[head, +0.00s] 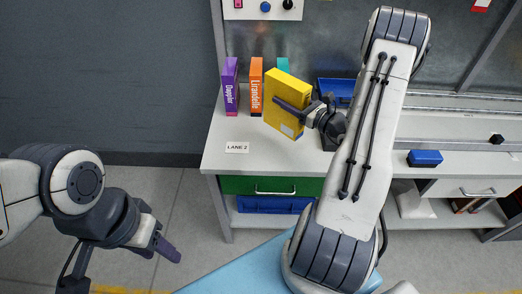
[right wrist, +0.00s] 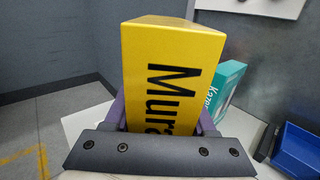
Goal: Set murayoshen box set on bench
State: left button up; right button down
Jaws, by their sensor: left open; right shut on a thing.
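The yellow murayoshen box set (head: 284,112) is held over the white bench (head: 228,158), tilted, in front of the other box sets. My right gripper (head: 296,112) is shut on it. In the right wrist view the yellow box (right wrist: 172,75) sits between the fingers with "Mura" readable on its face, the rest of the name hidden. Whether its lower edge touches the bench cannot be told. My left gripper (head: 160,248) is open and empty, low over the floor left of the bench.
A purple box (head: 231,88), an orange box (head: 256,88) and a teal box (head: 283,64) stand upright at the bench's back left. A "LANE 2" label (head: 237,147) lies near the front edge. Blue bins (head: 335,88) and a blue block (head: 425,158) are further right.

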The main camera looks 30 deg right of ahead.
jog(key=d+r+h, duration=0.1)
jog(key=d, duration=0.3)
pick_arm(q)
jog(key=shift+s+f, duration=0.1)
jog(key=shift+f, duration=0.2)
pick_arm(e)
notch_tip(320, 180, down, 9)
jog(key=shift+s+m, duration=0.3)
jog(key=shift+s, duration=0.1)
jog(key=shift+f, duration=0.1)
jog(key=shift+f, duration=0.15)
jog(key=shift+c, duration=1.1)
grip_release()
pick_arm(q)
jog(key=shift+f, duration=0.15)
